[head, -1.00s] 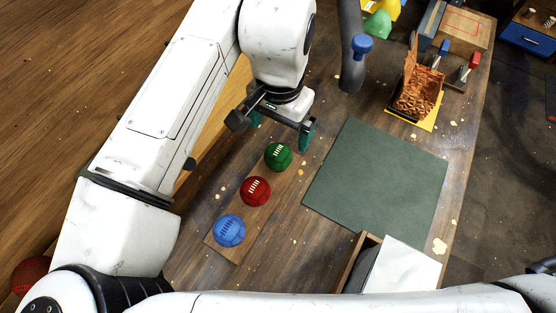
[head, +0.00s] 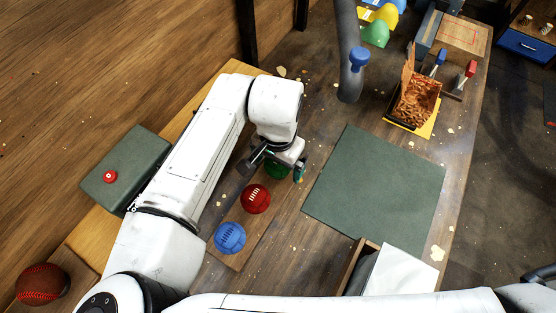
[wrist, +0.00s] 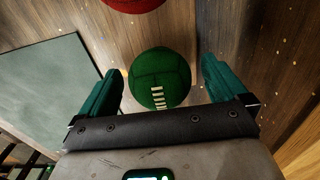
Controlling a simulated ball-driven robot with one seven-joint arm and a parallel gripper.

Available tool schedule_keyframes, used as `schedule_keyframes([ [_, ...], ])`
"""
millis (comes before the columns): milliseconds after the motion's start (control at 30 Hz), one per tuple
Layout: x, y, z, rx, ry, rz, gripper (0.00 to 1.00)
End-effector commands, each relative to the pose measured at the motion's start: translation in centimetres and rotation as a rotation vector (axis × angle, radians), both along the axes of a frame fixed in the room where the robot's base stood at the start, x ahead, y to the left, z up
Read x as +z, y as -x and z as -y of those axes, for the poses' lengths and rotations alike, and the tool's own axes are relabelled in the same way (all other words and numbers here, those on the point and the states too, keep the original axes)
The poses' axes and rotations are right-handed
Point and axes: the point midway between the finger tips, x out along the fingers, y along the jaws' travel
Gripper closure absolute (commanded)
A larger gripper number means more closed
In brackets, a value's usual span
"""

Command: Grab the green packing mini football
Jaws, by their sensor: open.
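The green mini football (head: 277,171) is at the far end of a row of balls on a wooden strip on the bench. My gripper partly hides it in the head view. In the wrist view the green football (wrist: 160,75) shows its white laces. My gripper (wrist: 161,68) is open, with one teal finger to each side of the ball and a visible gap on both sides. The gripper is over the ball; whether the fingertips are down at its sides is hard to tell.
A red football (head: 256,198) and a blue football (head: 230,238) sit in the same row, the red one closest. A green mat (head: 375,190) lies to the right. A box of brown pieces (head: 415,100) and a grey pipe (head: 348,60) stand farther back.

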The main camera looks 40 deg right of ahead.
Motion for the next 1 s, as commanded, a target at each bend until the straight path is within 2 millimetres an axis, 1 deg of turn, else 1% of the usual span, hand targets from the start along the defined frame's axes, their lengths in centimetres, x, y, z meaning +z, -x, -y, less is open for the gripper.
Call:
schedule_keyframes([
  [233, -0.14, -0.02, 0.02, 0.0, 0.001, 0.0, 0.02],
  [867, -0.1, -0.01, 0.03, 0.0, 0.001, 0.0, 0.62],
  [900, -0.08, -0.01, 0.03, 0.0, 0.001, 0.0, 0.65],
  [1000, -0.08, -0.01, 0.03, 0.0, 0.001, 0.0, 0.65],
])
